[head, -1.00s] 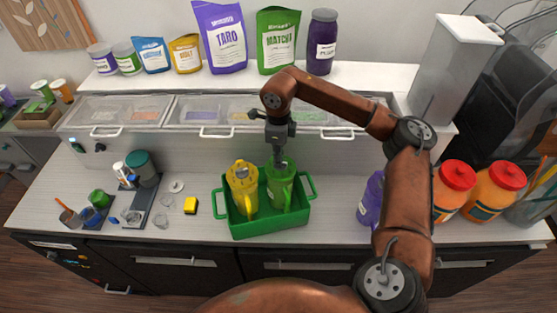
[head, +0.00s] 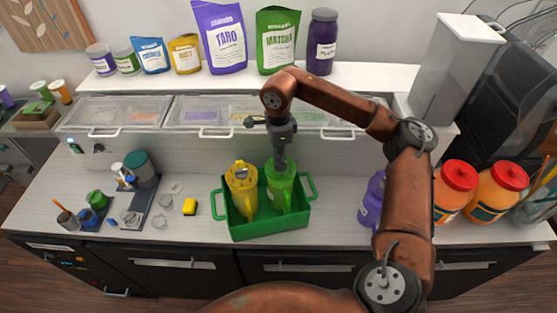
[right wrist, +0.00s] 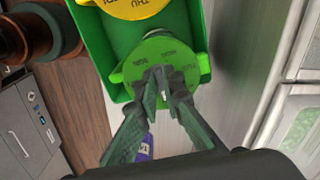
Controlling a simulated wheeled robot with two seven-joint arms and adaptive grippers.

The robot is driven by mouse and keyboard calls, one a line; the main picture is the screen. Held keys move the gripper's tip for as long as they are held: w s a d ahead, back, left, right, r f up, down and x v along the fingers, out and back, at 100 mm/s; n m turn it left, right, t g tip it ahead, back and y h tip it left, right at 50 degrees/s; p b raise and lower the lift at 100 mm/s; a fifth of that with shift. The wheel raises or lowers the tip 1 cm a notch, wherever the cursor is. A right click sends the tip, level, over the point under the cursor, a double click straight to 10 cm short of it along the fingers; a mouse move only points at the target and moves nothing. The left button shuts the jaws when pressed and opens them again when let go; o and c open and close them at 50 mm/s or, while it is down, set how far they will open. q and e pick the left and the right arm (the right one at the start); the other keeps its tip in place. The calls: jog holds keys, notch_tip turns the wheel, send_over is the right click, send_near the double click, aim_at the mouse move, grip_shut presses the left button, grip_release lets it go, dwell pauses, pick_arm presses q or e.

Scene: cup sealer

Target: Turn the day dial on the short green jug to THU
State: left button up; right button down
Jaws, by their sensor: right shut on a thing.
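The green jug (head: 280,190) stands in a green crate (head: 270,232) on the counter, to the right of a yellow jug (head: 242,188). My right gripper (head: 280,160) points down onto the top of the green jug. In the right wrist view its fingers (right wrist: 167,90) are shut on the dial on the green lid (right wrist: 150,58); the fingers hide most of the dial. Dark lettering shows around the lid, too small to read surely. The yellow lid (right wrist: 130,5) shows at the top edge. My left gripper is not in view.
A purple bottle (head: 371,200) and orange jars with red lids (head: 455,188) stand right of the crate. Bags and jars line the shelf behind. Counter between sponge and crate is clear.

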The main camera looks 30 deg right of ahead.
jog(key=c, duration=1.4)
grip_release()
jog(key=shift+r, duration=0.25)
notch_tip(320, 180, up, 12)
jog(key=shift+f, duration=0.2)
jog(key=shift+r, duration=0.1)
